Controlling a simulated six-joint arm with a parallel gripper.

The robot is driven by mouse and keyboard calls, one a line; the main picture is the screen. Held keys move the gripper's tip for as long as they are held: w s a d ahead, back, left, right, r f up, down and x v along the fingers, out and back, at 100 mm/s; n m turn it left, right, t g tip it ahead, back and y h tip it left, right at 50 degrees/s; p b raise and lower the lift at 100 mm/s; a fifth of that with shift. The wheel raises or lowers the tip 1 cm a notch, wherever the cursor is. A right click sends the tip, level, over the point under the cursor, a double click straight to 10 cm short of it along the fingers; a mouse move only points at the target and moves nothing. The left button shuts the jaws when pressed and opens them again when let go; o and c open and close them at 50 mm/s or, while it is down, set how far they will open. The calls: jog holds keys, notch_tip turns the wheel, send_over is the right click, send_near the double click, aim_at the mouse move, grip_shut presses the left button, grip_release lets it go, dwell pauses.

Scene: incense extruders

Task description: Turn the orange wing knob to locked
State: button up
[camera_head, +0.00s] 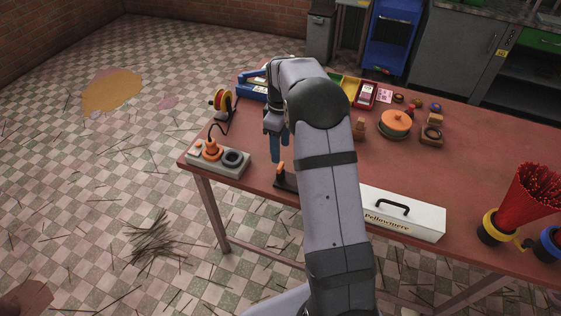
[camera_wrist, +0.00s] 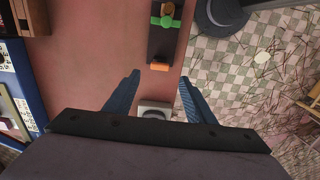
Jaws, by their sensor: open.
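A small orange piece, apparently the orange wing knob (camera_head: 281,168), stands upright at the end of a dark narrow base (camera_head: 287,184) near the table's front edge. In the wrist view the orange knob (camera_wrist: 160,67) lies at the near end of the dark base (camera_wrist: 164,44), with a green winged part (camera_wrist: 165,21) farther along it. My gripper (camera_head: 275,160) has blue fingers and points down just above and left of the knob. In the wrist view my gripper (camera_wrist: 158,77) is open and empty, with the knob just beyond the fingertips. I cannot tell the knob's lock marking.
A grey box (camera_head: 232,170) with an orange cone and a dark ring stands to the left. A white case (camera_head: 420,222) with a black handle lies to the right. An orange-topped round container (camera_head: 396,122) and small items stand farther back. The red table's middle right is fairly clear.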

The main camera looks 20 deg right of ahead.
aim_at(281, 165)
jog(key=shift+f+p, duration=1.45)
jog(key=shift+f, duration=2.25)
jog(key=c, duration=1)
